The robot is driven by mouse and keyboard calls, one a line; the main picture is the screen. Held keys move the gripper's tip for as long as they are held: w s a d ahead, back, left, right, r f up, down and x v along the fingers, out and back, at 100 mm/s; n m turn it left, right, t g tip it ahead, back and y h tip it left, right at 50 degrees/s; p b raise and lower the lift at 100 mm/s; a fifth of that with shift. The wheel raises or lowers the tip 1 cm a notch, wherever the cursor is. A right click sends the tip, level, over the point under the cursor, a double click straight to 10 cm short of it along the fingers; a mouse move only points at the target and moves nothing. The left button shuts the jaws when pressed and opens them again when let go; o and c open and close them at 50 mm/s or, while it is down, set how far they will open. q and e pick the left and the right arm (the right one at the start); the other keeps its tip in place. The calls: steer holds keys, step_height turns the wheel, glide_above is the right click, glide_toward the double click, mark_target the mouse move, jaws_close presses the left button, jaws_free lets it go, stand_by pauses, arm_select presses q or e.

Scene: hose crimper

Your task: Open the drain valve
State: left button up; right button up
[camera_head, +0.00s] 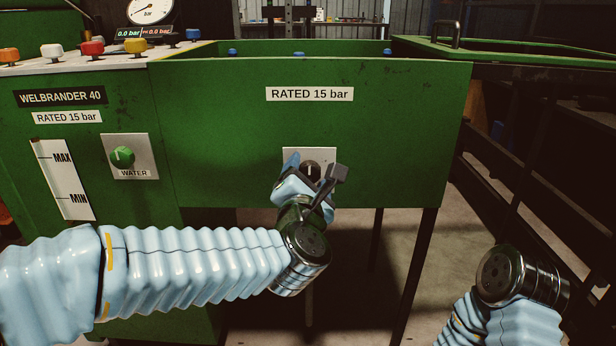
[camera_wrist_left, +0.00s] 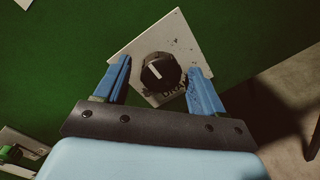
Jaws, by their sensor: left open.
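The drain valve is a black knob (camera_wrist_left: 160,72) with a white pointer mark on a pale square plate (camera_wrist_left: 150,38). The lettering under the knob is partly hidden. In the head view the knob (camera_head: 312,169) sits low on the green tank front, partly covered by my left gripper (camera_head: 312,180). In the left wrist view my left gripper (camera_wrist_left: 162,85) is open, its blue fingers on either side of the knob. I cannot tell whether they touch it. My right arm shows at the lower right of the head view, but its gripper fingers do not show.
A green WATER knob (camera_head: 122,156) is on the panel to the left. A MAX/MIN level gauge (camera_head: 63,180) is further left. Coloured buttons (camera_head: 93,47) and a pressure gauge (camera_head: 150,10) stand above. A dark frame rack is at the right; floor shows below the tank.

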arm_select(q)
steer(key=shift+w, duration=0.1)
steer(key=c, duration=1)
steer(key=shift+c, duration=0.2)
